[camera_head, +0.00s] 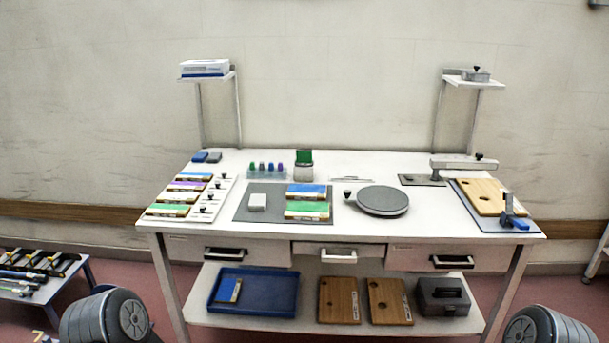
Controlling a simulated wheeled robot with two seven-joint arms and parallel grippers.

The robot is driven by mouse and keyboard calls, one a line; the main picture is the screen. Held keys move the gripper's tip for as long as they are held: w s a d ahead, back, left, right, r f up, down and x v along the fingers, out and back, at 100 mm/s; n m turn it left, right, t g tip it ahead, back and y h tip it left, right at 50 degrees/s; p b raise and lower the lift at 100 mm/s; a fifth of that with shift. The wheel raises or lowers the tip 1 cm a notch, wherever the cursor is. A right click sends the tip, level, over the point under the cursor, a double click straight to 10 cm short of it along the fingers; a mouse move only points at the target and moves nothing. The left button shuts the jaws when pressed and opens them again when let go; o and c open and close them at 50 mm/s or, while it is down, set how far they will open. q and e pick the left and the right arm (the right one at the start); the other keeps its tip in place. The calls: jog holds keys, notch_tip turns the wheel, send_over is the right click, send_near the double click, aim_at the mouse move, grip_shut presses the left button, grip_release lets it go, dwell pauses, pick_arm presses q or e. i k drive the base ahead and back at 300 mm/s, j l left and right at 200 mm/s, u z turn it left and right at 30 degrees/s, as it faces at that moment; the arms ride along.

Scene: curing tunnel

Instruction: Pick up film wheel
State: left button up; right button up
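A round grey disc (383,201) lies flat on the white table (345,237), right of centre. It is the only large wheel-shaped thing I see, but I cannot tell for sure that it is the film wheel. A small dark knob (347,192) stands at its left side. Parts of my two arms show at the bottom left and bottom right corners, below and in front of the table. Neither gripper is in view.
A grey mat (242,213) with blue and green boxes lies left of the disc. A wooden board (478,197) and blue-handled tool (514,221) are at the right. Drawers run under the tabletop. A lower shelf holds a blue tray (284,310) and a grey case (443,297).

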aim_at(303, 155)
jog(key=i+j, duration=0.45)
jog(key=i, duration=0.15)
jog(key=z, duration=1.2)
